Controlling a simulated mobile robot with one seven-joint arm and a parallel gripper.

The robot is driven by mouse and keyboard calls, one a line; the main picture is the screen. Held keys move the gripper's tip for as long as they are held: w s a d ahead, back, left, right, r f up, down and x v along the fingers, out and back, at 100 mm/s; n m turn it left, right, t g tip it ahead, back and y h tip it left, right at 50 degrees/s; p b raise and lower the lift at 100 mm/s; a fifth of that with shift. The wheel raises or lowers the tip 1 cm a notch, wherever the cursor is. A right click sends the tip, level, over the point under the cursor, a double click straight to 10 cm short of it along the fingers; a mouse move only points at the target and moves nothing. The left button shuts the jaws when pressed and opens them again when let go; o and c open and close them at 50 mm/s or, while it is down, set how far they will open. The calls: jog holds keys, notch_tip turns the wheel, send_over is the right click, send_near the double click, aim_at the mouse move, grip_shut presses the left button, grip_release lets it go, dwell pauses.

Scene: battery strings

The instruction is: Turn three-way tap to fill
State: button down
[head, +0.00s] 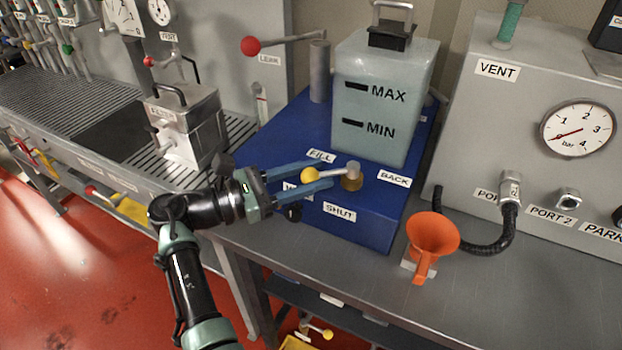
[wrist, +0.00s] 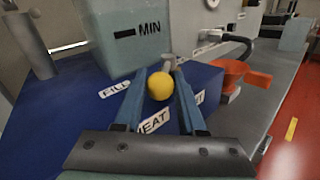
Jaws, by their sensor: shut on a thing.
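The three-way tap is a short lever with a yellow ball knob (head: 310,174) on a brass pivot (head: 352,181), on top of the blue box (head: 360,222). The lever points left, with the knob between the FILL label (head: 321,156) and a label partly hidden by my gripper. SHUT (head: 340,212) is in front and BACK (head: 394,178) to the right. My gripper (head: 320,174) comes in from the left with its blue fingers on either side of the knob, shut on it. In the wrist view the yellow knob (wrist: 159,86) sits between the two fingers.
A translucent tank (head: 385,95) marked MAX and MIN stands behind the tap. A red-knobbed lever (head: 251,46) is at the back left. An orange funnel (head: 432,236) and a black hose (head: 490,240) lie to the right, before a grey panel with a gauge (head: 577,128).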

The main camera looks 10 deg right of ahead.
jog(key=shift+w+r, duration=0.1)
jog(key=c, duration=0.5)
grip_release()
jog(key=b+v, duration=0.1)
jog(key=v, duration=1.2)
